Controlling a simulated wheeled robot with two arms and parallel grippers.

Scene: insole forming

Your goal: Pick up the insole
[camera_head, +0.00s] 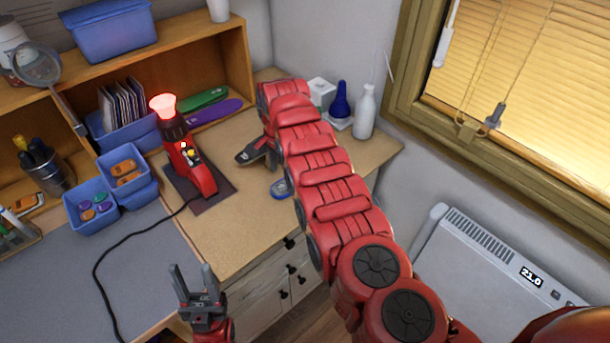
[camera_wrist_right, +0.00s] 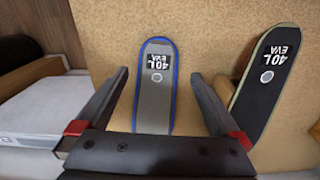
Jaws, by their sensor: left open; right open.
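A grey insole with a blue rim (camera_wrist_right: 155,105), marked "40 L EVA", lies on the tan worktop in the right wrist view. My right gripper (camera_wrist_right: 158,76) is open, with its fingers on either side of this insole in the picture and nothing held. A black insole with a pale green rim (camera_wrist_right: 268,80) lies to its right, partly behind the right finger. In the head view, a blue-rimmed end (camera_head: 282,188) shows beside my right arm, which hides much of that area. My left gripper (camera_head: 191,272) is open and empty, low in the picture.
A red heat tool (camera_head: 190,165) with a glowing top stands on a dark mat, its cord trailing over the desk. Blue bins (camera_head: 92,211) stand to its left. A white bottle (camera_head: 365,112) stands at the back right. Green and purple insoles (camera_head: 215,111) lie in the shelf.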

